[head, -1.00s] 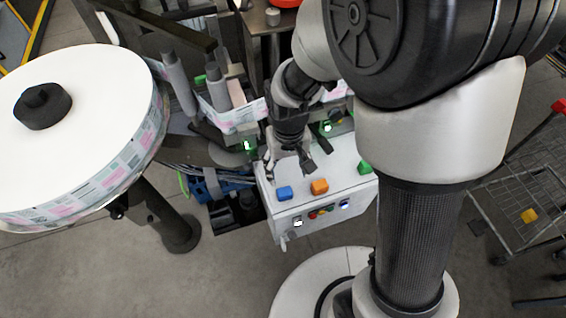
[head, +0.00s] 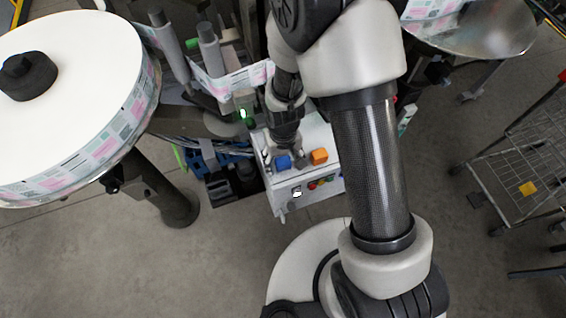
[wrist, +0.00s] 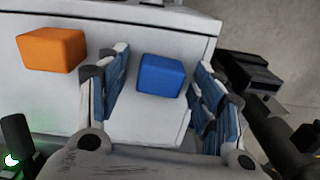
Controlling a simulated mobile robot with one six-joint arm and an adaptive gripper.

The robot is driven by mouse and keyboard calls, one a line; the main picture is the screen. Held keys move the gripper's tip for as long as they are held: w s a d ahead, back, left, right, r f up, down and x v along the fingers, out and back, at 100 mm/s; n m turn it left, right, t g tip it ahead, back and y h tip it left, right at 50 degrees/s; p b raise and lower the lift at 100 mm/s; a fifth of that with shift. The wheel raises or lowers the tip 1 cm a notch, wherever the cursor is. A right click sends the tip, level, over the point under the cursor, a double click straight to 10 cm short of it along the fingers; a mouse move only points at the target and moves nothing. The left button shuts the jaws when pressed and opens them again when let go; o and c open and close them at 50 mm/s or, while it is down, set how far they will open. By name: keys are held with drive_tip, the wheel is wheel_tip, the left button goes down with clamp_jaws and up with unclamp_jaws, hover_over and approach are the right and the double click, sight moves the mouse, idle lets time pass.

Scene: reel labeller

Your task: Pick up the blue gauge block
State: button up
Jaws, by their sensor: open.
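The blue gauge block (head: 283,162) sits on the white top of a control box near its front left. In the wrist view the blue block (wrist: 161,75) lies between the two spread fingers of my gripper (wrist: 160,95). The fingers are apart from it, with a gap on each side. In the head view my gripper (head: 287,158) is just above and around the block, and its fingers partly hide that area. My gripper is open and empty.
An orange block (head: 319,156) stands to the right of the blue one; in the wrist view the orange block (wrist: 52,49) is left, outside the finger. The white control box (head: 290,185) has buttons on its front. A large label reel (head: 75,90) stands at left.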

drive_tip(key=shift+c, duration=0.2)
drive_tip(key=c, duration=1.1)
